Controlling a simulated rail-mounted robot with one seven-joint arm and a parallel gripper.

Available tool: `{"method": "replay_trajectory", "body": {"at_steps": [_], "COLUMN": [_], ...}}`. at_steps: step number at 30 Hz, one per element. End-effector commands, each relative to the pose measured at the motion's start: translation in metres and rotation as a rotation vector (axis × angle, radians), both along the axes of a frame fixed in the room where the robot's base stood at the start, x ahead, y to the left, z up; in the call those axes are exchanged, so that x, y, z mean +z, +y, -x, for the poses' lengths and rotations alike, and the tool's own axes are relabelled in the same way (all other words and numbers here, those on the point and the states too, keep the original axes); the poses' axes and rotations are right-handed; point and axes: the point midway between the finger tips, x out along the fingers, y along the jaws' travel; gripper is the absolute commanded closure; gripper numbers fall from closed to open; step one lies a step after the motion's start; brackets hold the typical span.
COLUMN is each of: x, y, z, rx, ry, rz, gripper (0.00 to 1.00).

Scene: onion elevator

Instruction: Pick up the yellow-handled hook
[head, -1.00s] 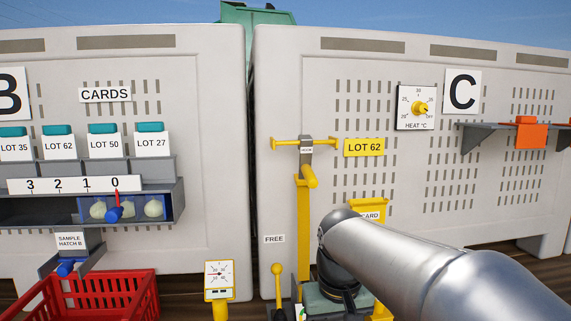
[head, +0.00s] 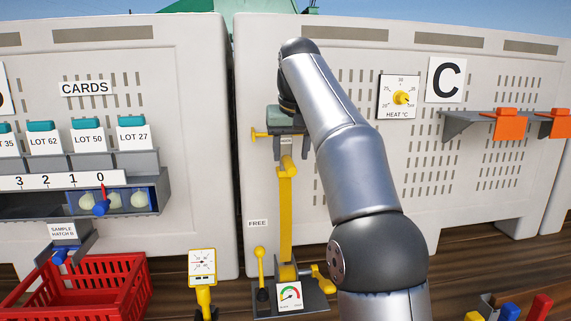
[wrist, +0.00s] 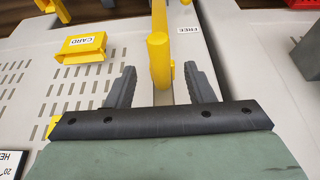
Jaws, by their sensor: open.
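The yellow-handled hook (head: 286,208) hangs upright as a long yellow bar on the front of the pale panel. A rounded yellow grip sticks out near its top. My gripper (head: 288,150) is at the top of the hook, in front of its mount. In the wrist view my gripper (wrist: 160,72) is open, with one finger on each side of the yellow bar (wrist: 162,55). I see no clear contact. My gripper body hides most of the mount; a yellow crossbar end (head: 259,134) shows at its left.
Below the hook stand a yellow lever (head: 261,265) and a green-red gauge (head: 289,295). A yellow-framed dial (head: 202,265) and a red crate (head: 80,290) are to the left. A yellow card holder (wrist: 83,47) is on the panel. Orange-clipped shelves are at right.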

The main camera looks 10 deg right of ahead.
Motion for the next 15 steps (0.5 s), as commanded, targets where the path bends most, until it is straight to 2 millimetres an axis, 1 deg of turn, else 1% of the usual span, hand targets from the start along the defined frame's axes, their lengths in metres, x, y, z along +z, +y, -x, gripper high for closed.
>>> {"method": "replay_trajectory", "body": {"at_steps": [4, 10, 12, 15], "x": [-0.013, -0.04, -0.046, -0.049], "y": [0.0, 0.0, 0.0, 0.0], "z": [-0.004, -0.015, -0.018, -0.02], "rx": [0.0, 0.001, 0.001, 0.001], "ry": [0.001, 0.001, 0.0, -0.002], "rz": [0.0, 0.0, 0.0, 0.0], "gripper": [0.52, 0.52, 0.52, 0.52]}}
